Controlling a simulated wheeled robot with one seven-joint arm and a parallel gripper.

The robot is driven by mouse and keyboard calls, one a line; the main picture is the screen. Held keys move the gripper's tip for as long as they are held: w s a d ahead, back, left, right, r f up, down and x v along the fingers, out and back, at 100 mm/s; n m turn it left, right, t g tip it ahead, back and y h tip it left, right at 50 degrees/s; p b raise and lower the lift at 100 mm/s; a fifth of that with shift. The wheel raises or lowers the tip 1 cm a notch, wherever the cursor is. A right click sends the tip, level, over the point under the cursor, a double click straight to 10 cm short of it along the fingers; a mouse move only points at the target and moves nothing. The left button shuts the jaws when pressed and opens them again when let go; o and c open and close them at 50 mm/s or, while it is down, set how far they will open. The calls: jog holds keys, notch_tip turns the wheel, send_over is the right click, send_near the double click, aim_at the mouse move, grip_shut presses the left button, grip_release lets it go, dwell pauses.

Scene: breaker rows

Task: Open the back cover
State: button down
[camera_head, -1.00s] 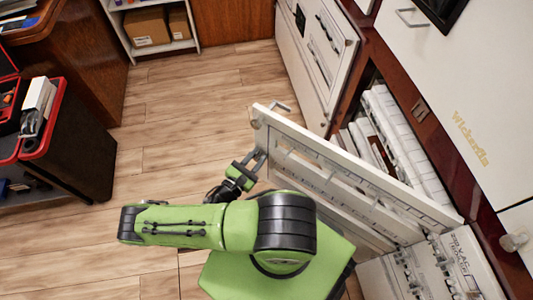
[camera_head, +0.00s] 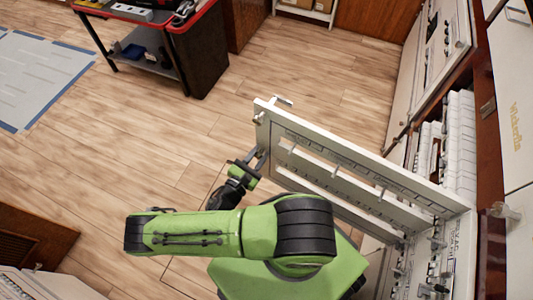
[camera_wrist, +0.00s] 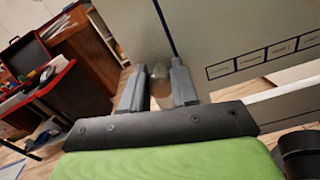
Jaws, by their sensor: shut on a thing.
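The back cover (camera_head: 360,172) is a white panel with slots and small knobs. It stands swung out wide from the cabinet, its far edge toward the middle of the head view. It also fills the upper right of the wrist view (camera_wrist: 225,40). My gripper (camera_head: 262,158) is at the cover's free edge. In the wrist view my gripper (camera_wrist: 160,85) has its two fingers on either side of a small rounded knob (camera_wrist: 159,78) on the cover and is shut on it. The exact finger contact is blurred.
Breaker rows (camera_head: 455,150) show inside the open cabinet at the right. Another closed cover (camera_head: 437,55) is beyond it. A black and red tool cart (camera_head: 190,50) stands at the upper left. Open wooden floor (camera_head: 120,150) lies left of the cover.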

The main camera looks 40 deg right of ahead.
jog(key=shift+s+a+r, duration=0.1)
jog(key=shift+s+a, duration=0.1)
jog(key=shift+a, duration=0.45)
jog(key=c, duration=0.8)
grip_release()
jog(key=shift+c, duration=0.2)
